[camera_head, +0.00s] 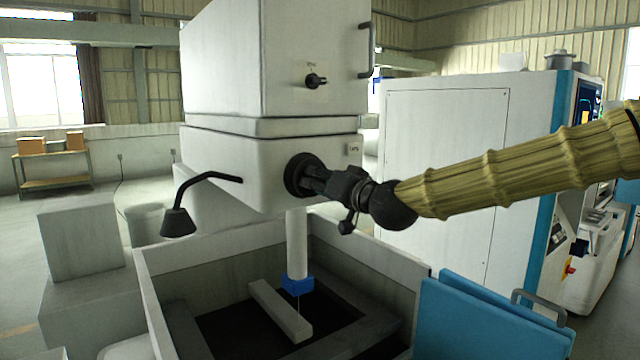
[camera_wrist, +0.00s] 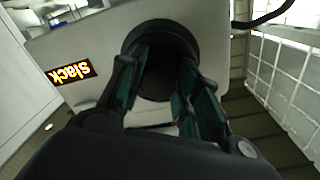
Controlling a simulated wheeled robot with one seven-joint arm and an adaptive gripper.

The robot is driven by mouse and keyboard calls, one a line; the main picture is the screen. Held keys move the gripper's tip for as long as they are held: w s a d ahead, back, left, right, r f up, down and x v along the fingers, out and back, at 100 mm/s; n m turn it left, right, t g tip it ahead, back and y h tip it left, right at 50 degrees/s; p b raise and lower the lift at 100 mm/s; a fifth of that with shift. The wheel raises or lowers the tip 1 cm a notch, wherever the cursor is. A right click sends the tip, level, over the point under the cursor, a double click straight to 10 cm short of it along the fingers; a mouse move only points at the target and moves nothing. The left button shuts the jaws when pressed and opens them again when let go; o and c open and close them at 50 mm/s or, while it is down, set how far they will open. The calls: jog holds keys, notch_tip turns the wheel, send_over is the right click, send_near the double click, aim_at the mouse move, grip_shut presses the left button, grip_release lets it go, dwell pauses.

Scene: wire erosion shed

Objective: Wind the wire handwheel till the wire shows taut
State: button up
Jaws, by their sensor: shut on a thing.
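The black wire handwheel (camera_head: 299,175) sticks out from the front of the white machine head (camera_head: 215,165). My gripper (camera_head: 318,182) reaches it from the right and is shut on it. In the wrist view the round handwheel (camera_wrist: 160,50) sits between the fingers of my gripper (camera_wrist: 165,85). A small lit display (camera_wrist: 71,73) beside it reads "slack" in the wrist view. A thin wire (camera_head: 298,307) hangs below the blue lower guide (camera_head: 297,285) to a pale bar (camera_head: 281,311) in the tank.
A black lamp (camera_head: 178,222) on a bent arm juts out left of the handwheel. A smaller black knob (camera_head: 316,80) is above it. The open tank (camera_head: 150,300) lies below, with a blue panel (camera_head: 480,325) at its right. A large white cabinet (camera_head: 440,130) stands behind my arm.

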jog(key=o, duration=1)
jog(key=shift+d, duration=0.1)
jog(key=shift+o, duration=0.2)
jog(key=v, duration=1.2)
jog(key=shift+w+f, duration=0.1)
